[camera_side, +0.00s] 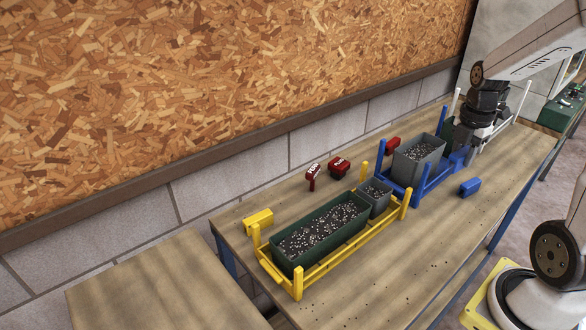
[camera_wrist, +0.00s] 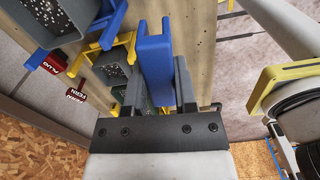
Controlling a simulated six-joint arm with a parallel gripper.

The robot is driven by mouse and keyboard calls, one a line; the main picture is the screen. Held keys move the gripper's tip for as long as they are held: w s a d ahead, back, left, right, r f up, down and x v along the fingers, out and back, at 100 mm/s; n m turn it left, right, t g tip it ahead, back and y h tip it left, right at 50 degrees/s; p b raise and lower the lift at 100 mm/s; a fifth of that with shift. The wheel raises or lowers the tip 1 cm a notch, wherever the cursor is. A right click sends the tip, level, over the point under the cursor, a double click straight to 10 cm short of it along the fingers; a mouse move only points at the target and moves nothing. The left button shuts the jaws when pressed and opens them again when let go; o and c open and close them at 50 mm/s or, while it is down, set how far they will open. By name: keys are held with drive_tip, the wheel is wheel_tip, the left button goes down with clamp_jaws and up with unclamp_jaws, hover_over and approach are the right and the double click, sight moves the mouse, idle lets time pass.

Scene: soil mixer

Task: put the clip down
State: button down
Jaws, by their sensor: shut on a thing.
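The blue clip (camera_wrist: 155,62) stands between the two dark fingers of my gripper (camera_wrist: 157,80) in the wrist view. My gripper is shut on it. In the side view my gripper (camera_side: 468,138) hangs low over the far right part of the table, close to the right end of the blue rack (camera_side: 413,188). I cannot clearly tell the held clip from the blue rack there, nor whether it touches anything. Another blue clip (camera_side: 470,187) lies on the table to the right of the blue rack.
A grey pot of soil (camera_side: 418,158) stands in the blue rack. A yellow rack (camera_side: 335,262) holds a green trough (camera_side: 318,240) and a small grey pot (camera_side: 377,200). The table's front right is mostly clear.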

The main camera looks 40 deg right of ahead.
idle(0.4)
drive_tip(key=shift+w+a, duration=0.3)
drive_tip(key=shift+w, duration=0.2)
drive_tip(key=w+a+f+n, duration=0.1)
drive_tip(key=w+a+n, duration=0.4)
drive_tip(key=w+a, duration=0.5)
drive_tip(key=w+a+f+n, duration=0.1)
drive_tip(key=w+a+n, duration=0.45)
drive_tip(key=a, duration=0.85)
drive_tip(key=s+a+f+n, duration=0.1)
drive_tip(key=s+a+n, duration=0.1)
drive_tip(key=a, duration=0.7)
drive_tip(key=s+a+f+n, duration=0.1)
drive_tip(key=a+n, duration=0.3)
drive_tip(key=a, duration=0.6)
drive_tip(key=s+a+n, duration=0.3)
drive_tip(key=a, duration=0.7)
drive_tip(key=shift+f, duration=0.4)
hover_over(174, 303)
drive_tip(key=shift+f, duration=4.75)
